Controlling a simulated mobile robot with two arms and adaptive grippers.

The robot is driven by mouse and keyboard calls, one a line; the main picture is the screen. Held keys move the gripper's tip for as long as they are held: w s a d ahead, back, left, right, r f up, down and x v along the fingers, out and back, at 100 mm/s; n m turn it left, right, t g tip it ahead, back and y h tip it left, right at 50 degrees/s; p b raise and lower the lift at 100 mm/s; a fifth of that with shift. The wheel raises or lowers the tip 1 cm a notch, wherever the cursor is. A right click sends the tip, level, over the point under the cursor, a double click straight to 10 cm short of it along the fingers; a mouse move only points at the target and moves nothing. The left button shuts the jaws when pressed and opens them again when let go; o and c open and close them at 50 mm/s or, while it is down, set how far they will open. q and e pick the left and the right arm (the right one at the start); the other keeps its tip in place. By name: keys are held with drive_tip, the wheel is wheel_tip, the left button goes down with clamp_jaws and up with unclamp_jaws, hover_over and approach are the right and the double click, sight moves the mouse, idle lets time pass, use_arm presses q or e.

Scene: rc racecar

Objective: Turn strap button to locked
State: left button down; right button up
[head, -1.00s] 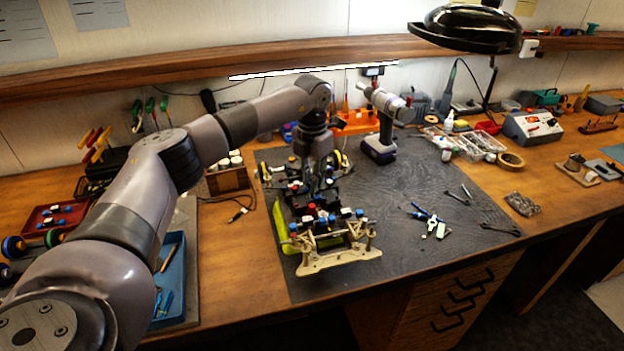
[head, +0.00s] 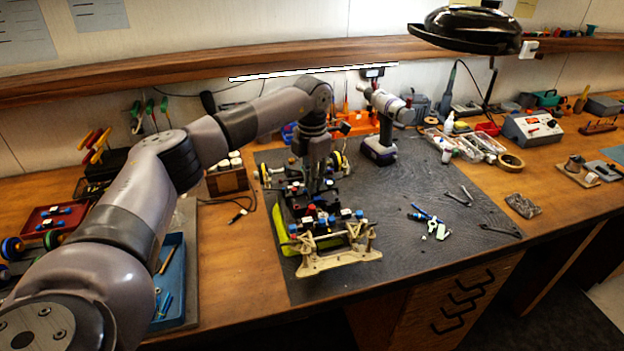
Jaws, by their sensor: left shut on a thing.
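The RC racecar chassis (head: 338,252) sits on the dark work mat. Its tan front part faces me, and red, blue and white small parts sit on top. A yellow-green piece (head: 283,232) lies along its left side. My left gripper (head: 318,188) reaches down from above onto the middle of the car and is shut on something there. The strap button is too small to make out, and the gripper and car parts hide that spot. My right gripper is not in view.
A drill (head: 382,135) stands behind the car. Blue pliers (head: 430,222) and wrenches (head: 462,196) lie on the mat (head: 400,255) to the right. A blue tray (head: 172,285) is at the left. The mat's right side is mostly clear.

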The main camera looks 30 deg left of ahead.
use_arm(q)
drive_tip(key=c, duration=1.8)
unclamp_jaws()
drive_tip(key=shift+r, duration=0.1)
wheel_tip(320, 180, up, 12)
